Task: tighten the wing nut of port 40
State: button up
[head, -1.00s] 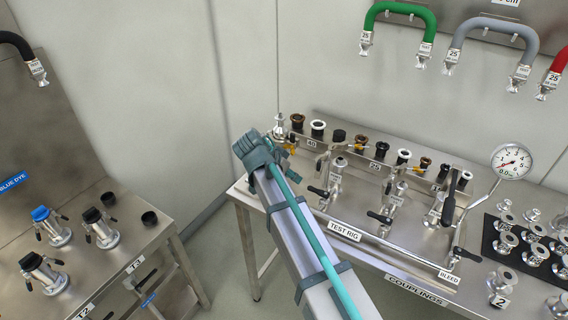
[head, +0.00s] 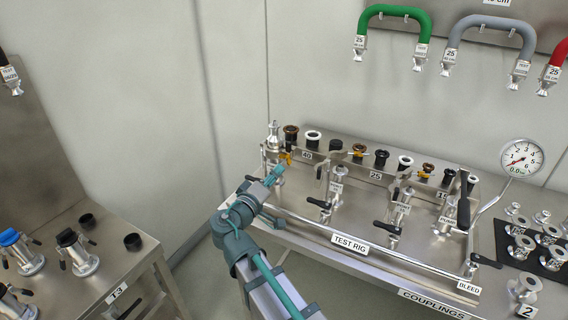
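The test rig (head: 415,253) stands at centre right, with a row of ports along its back panel. A plate marked 40 (head: 307,155) sits near the panel's left end. Left of it stands a silver fitting (head: 273,136), with an orange-yellow wing nut (head: 286,157) low on its right side. My gripper (head: 276,171) is just below the wing nut in the picture, pointing up and right at it. Whether they touch, and whether the fingers are open, is too small to tell. The port's clamp is largely hidden.
Black valve handles (head: 318,203) stick out in front of the rig, right of my gripper. A pressure gauge (head: 521,158) stands at the right. Couplings (head: 519,248) fill the right side. A steel bench (head: 150,262) with capped fittings is at lower left.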

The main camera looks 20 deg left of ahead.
jog(key=w+d+p, duration=0.1)
jog(key=w, duration=0.5)
jog(key=shift+w, duration=0.2)
grip_shut()
